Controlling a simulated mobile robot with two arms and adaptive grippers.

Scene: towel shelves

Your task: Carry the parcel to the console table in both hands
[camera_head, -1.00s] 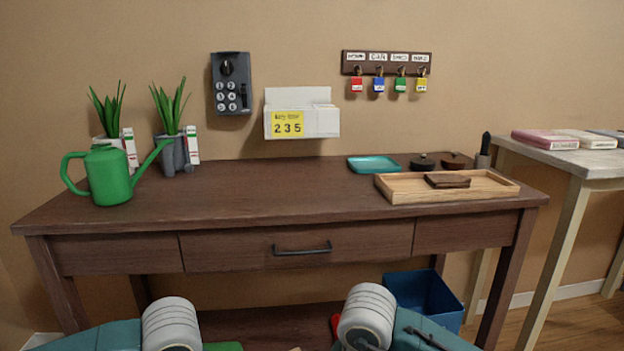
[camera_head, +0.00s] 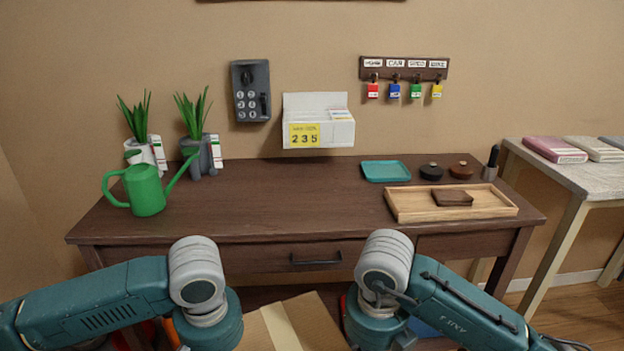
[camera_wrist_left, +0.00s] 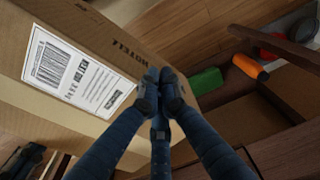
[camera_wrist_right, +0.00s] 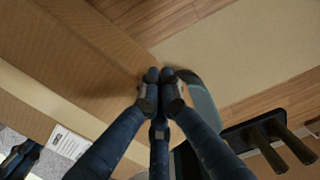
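The parcel is a brown cardboard box (camera_head: 305,318) with a pale tape strip, low in the head view between my two forearms. In the left wrist view the box (camera_wrist_left: 130,50) shows a white barcode label and printed letters. My left gripper (camera_wrist_left: 160,78) has its fingers together, tips against or very near the box. In the right wrist view the fingers of my right gripper (camera_wrist_right: 160,78) are together at the box's cardboard side (camera_wrist_right: 75,60). Both grippers are hidden in the head view. The dark brown console table (camera_head: 290,210) stands ahead, the middle of its top bare.
A green watering can (camera_head: 146,190) and potted plants (camera_head: 195,150) stand at the table's left. A wooden tray (camera_head: 408,212), a teal tray (camera_head: 385,171) and dark round items are at its right. A white box (camera_head: 325,132) is on the wall behind. A pale table (camera_head: 580,180) stands right.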

